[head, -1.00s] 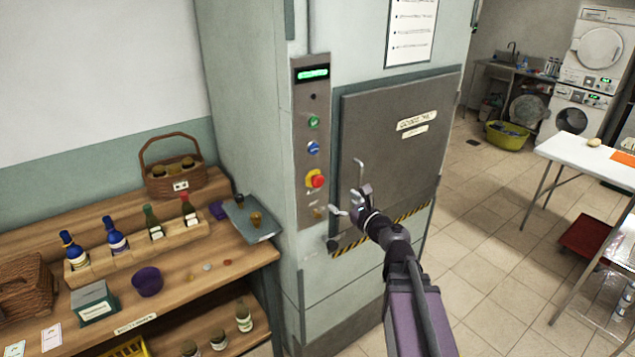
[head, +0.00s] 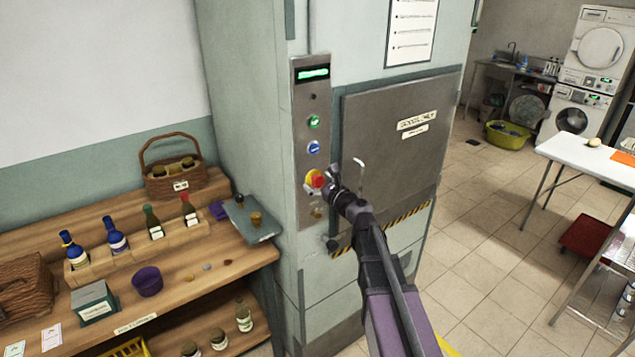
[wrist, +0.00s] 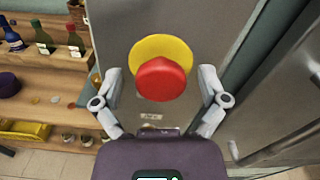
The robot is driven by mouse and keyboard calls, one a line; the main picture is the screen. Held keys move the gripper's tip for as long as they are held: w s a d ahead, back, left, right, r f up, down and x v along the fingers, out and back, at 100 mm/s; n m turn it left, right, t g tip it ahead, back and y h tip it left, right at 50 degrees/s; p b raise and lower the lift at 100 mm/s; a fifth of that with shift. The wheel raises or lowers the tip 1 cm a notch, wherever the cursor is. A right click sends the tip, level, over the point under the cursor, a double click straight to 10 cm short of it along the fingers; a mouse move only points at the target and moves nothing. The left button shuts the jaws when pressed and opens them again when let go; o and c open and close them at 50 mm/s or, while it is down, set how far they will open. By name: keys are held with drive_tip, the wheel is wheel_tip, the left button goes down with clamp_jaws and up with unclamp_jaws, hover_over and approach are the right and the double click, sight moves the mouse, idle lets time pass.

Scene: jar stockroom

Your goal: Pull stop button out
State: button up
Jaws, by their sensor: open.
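The stop button (head: 317,181) is a red mushroom knob on a yellow round plate, low on the metal control panel (head: 300,215). In the wrist view the red knob (wrist: 162,79) shows large in the middle, with its yellow plate (wrist: 160,52) behind it. My gripper (head: 331,178) is right at the button in the head view. In the wrist view its open fingers (wrist: 162,88) stand on the left and right of the red knob, with a gap on each side. I cannot tell how deep the fingertips reach around it.
Above the button are a blue button (head: 313,147), a green button (head: 313,121) and a lit green display (head: 312,73). The steel hatch (head: 390,150) with its upright handle (head: 360,175) is just right. A wooden shelf (head: 245,262) with bottles is left.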

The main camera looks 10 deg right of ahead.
clamp_jaws()
drive_tip(key=shift+s+d, duration=0.25)
drive_tip(key=shift+s, duration=0.25)
drive_tip(key=shift+s+d, duration=0.1)
unclamp_jaws()
idle(0.4)
drive_tip(key=v, duration=1.2)
